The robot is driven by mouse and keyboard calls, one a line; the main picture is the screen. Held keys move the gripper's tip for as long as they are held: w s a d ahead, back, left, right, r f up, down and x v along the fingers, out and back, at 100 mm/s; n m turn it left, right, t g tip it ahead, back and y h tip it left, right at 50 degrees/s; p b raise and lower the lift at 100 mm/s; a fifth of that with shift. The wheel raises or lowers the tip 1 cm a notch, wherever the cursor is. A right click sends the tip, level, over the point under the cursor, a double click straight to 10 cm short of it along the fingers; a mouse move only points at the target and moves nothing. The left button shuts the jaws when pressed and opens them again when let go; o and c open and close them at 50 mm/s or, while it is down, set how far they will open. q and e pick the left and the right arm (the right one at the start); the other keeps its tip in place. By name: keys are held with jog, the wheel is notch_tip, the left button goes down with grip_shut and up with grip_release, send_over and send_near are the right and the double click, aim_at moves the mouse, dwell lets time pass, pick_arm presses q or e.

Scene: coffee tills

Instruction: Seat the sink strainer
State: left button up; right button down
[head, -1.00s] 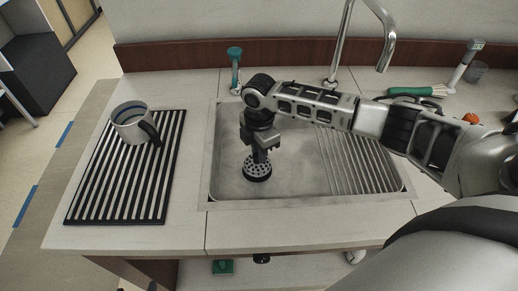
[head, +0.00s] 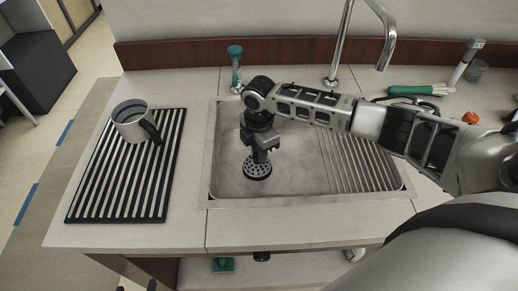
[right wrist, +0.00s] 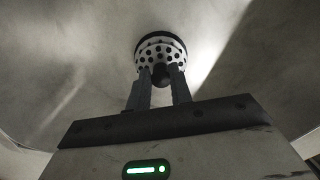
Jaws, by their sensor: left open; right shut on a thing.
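The sink strainer (head: 257,172), a round perforated cup with a dark rim, is low in the left part of the sink basin (head: 228,168). My right gripper (head: 259,157) points down and is shut on its dark knob. In the right wrist view the strainer (right wrist: 161,50) sits at the tips of my right gripper (right wrist: 161,75), close to the basin floor. The drain opening is not visible, so I cannot tell whether the strainer is seated. Two dark tips at the bottom edge of the head view appear to be my left gripper (head: 137,287), open and mostly cut off.
A mug (head: 133,121) stands on the striped black rack (head: 120,185) left of the sink. A curved faucet (head: 345,45) and a teal-topped item (head: 235,65) stand behind the basin. A green-handled brush (head: 412,90) lies at the back right. The front counter strip is clear.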

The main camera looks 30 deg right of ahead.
jog(key=shift+f+b, duration=0.3)
jog(key=shift+f, duration=0.4)
jog(key=shift+f, duration=0.1)
jog(key=c, duration=1.2)
grip_release()
jog(key=shift+o, duration=0.2)
notch_tip(320, 180, up, 16)
